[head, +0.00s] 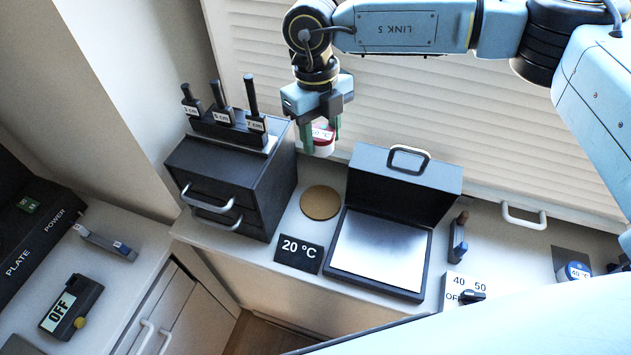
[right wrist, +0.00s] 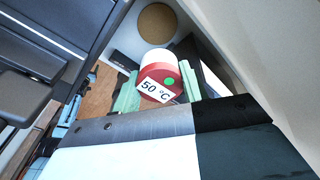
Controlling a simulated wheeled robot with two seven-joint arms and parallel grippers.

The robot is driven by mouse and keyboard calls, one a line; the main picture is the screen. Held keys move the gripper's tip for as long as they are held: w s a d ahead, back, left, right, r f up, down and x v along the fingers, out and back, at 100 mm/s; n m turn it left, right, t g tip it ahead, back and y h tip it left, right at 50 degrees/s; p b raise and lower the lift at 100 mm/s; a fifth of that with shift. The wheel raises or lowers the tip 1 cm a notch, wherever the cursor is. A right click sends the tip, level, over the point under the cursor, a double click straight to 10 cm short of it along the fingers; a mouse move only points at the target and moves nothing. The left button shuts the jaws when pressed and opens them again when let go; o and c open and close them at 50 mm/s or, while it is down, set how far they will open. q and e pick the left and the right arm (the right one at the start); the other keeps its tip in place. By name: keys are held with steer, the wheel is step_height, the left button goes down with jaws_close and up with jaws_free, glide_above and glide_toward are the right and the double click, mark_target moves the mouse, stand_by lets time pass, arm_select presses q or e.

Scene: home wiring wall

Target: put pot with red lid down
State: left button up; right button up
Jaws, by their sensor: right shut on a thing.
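The pot with the red lid (head: 319,147) is a small white pot with a 50 °C label on its lid. My right gripper (head: 321,131) is shut on it, with a green finger on either side, and holds it in the air. In the right wrist view the pot (right wrist: 160,62) shows its red lid, the label and a green dot between the fingers (right wrist: 158,92). A round tan pad (head: 320,203) lies bare on the counter, below and in front of the pot in the head view; it also shows in the right wrist view (right wrist: 157,25). My left gripper is not in view.
A black drawer box (head: 225,180) with upright labelled tools stands left of the pad. A 20 °C sign (head: 299,253) is in front. An open black case with a bright plate (head: 380,250) stands right. A blue-lidded 40 °C pot (head: 574,272) is far right.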

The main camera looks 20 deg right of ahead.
steer(key=p, duration=0.2)
glide_above(322, 203)
step_height(322, 203, down, 8)
steer(key=f, duration=0.8)
steer(key=shift+w+a+f+p, duration=0.1)
steer(key=shift+w+f+p, duration=0.2)
steer(key=shift+f+p, duration=0.05)
steer(key=shift+f, duration=0.25)
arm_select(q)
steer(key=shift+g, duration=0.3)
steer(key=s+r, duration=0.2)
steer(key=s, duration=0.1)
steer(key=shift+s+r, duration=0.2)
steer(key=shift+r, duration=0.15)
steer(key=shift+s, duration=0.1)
arm_select(e)
steer(key=shift+f, duration=0.15)
steer(key=o, duration=1.1)
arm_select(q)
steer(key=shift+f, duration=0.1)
